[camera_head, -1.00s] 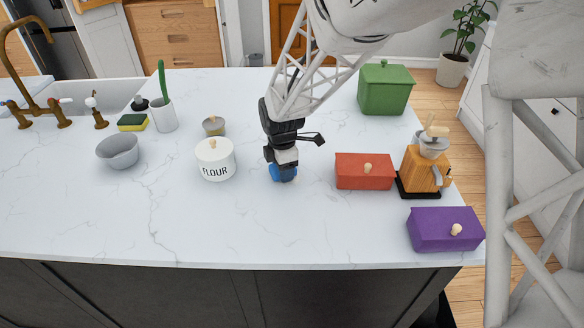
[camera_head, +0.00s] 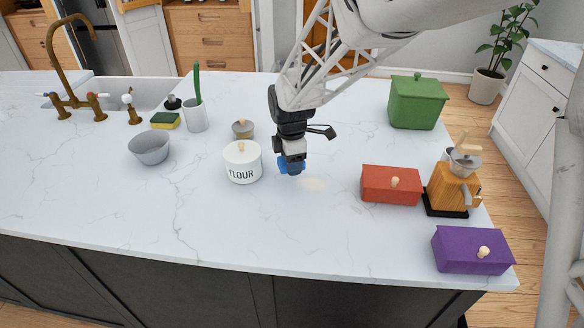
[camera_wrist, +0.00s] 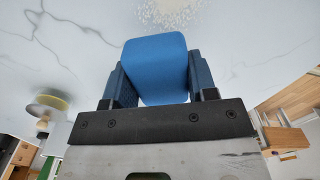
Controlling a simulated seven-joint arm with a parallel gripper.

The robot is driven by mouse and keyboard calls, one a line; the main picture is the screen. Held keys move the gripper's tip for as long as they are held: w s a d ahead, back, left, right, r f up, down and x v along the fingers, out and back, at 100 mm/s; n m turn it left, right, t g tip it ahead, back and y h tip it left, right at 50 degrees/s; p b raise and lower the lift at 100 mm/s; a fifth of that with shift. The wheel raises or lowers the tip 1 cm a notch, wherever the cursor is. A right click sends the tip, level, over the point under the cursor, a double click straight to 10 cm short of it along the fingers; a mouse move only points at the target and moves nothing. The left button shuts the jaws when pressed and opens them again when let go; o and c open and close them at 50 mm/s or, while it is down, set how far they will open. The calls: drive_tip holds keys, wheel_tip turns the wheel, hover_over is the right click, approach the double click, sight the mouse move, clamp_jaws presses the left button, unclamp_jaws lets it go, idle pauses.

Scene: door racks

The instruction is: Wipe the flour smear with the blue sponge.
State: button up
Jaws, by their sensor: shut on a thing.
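My gripper (camera_head: 291,158) is shut on the blue sponge (camera_head: 291,167), low over the white counter. In the wrist view the blue sponge (camera_wrist: 157,70) sits between the two fingers of my gripper (camera_wrist: 156,88). The flour smear (camera_head: 313,184) is a faint cream patch on the counter, just right of and nearer than the sponge in the head view. In the wrist view the smear (camera_wrist: 168,12) is a speckled white patch at the top edge, beyond the sponge. I cannot tell whether the sponge touches the counter.
A white flour canister (camera_head: 242,168) stands close left of my gripper, with a small lidded jar (camera_head: 243,130) behind it. A red box (camera_head: 391,186), a coffee grinder (camera_head: 455,185) and a purple box (camera_head: 473,252) stand to the right. The counter's front middle is clear.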

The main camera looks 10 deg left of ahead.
drive_tip(key=shift+r, duration=1.65)
drive_tip(key=shift+s, duration=0.1)
drive_tip(key=shift+s+f, duration=0.2)
drive_tip(key=shift+s, duration=0.2)
